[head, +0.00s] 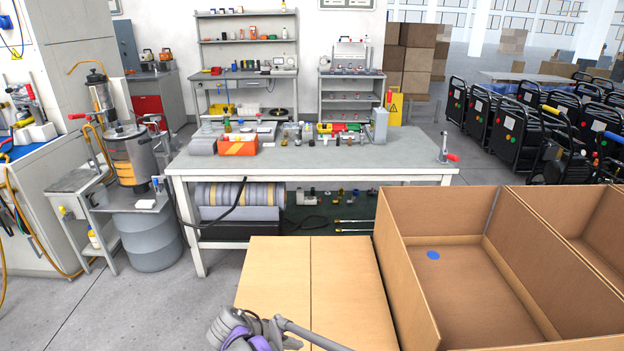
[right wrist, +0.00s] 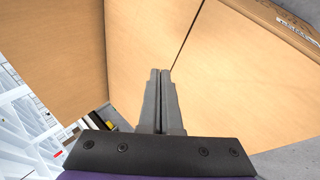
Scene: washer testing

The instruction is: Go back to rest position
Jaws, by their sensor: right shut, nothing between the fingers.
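My right gripper (right wrist: 160,75) is shut, its two grey fingers pressed together with nothing between them. In the right wrist view, the fingers point at tan cardboard surfaces with a dark seam. In the head view, my grey and purple right gripper and wrist (head: 243,331) show at the bottom edge, over the near side of a closed cardboard box (head: 275,270). I cannot tell the gap to the cardboard. My left gripper is not in view.
An open cardboard box (head: 485,290) at right holds a flat blue disc (head: 433,255). Another open box (head: 600,215) adjoins it. A workbench (head: 320,158) with small parts stands behind the boxes. A grey drum (head: 150,240) is at left. Bare floor (head: 130,310) lies at lower left.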

